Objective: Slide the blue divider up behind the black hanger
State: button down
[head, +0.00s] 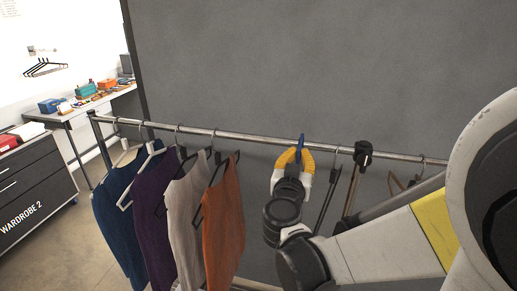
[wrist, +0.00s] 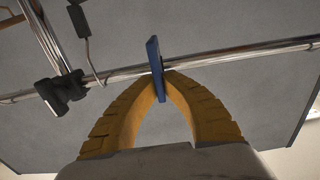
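The blue divider (head: 301,141) sits on the clothes rail, in the middle of the head view. It shows as a thin blue plate standing across the rail in the wrist view (wrist: 155,62). My gripper (head: 299,152) has its yellow fingers closed on the divider from below, with the tips pinching it in the wrist view (wrist: 162,82). A bare black hanger (head: 327,194) hangs from the rail just right of my gripper. Its hook (wrist: 88,48) is left of the divider in the wrist view, with a gap between them.
Blue, purple, grey and orange garments (head: 222,215) hang left of the divider. A black clamp (head: 363,155) is on the rail (head: 255,136) right of the black hanger. Another hanger (head: 400,183) is beyond it. The rail between the orange garment and the divider is clear.

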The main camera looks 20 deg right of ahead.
jog(key=s+d, duration=0.1)
jog(key=d, duration=0.1)
jog(key=s+d, duration=0.2)
jog(key=d, duration=0.1)
jog(key=shift+s, duration=0.2)
jog(key=c, duration=1.5)
grip_release()
jog(key=shift+c, duration=0.2)
jog(key=v, duration=1.2)
